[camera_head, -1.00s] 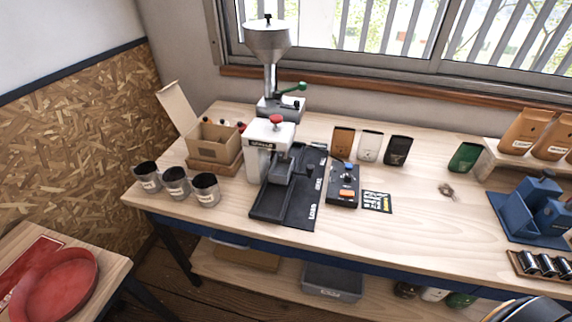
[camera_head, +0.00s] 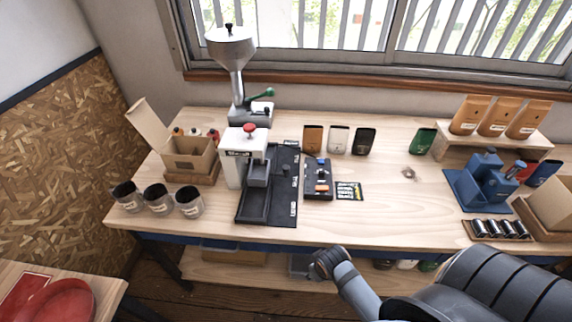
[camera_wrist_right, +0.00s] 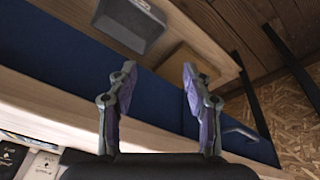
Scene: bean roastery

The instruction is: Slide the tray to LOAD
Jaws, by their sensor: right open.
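A white press (camera_head: 234,172) with a red knob stands at the left middle of the table in the head view. Beside it lies a black board (camera_head: 285,203) with small white lettering along its right side. A dark tray (camera_head: 254,207) with raised edges lies on the board's left part, in front of and partly under the press head. In the wrist view my right gripper (camera_wrist_right: 158,88) is open and empty, facing the table's blue front edge. In the head view my right arm is at the bottom, in front of the table, apart from the tray. My left gripper is out of view.
Metal cups (camera_head: 157,198) and an open cardboard box (camera_head: 190,158) stand left of the press; a grinder (camera_head: 236,75) is behind. A control box (camera_head: 318,180) sits right of the board. Table space right of the small card (camera_head: 349,191) is clear.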

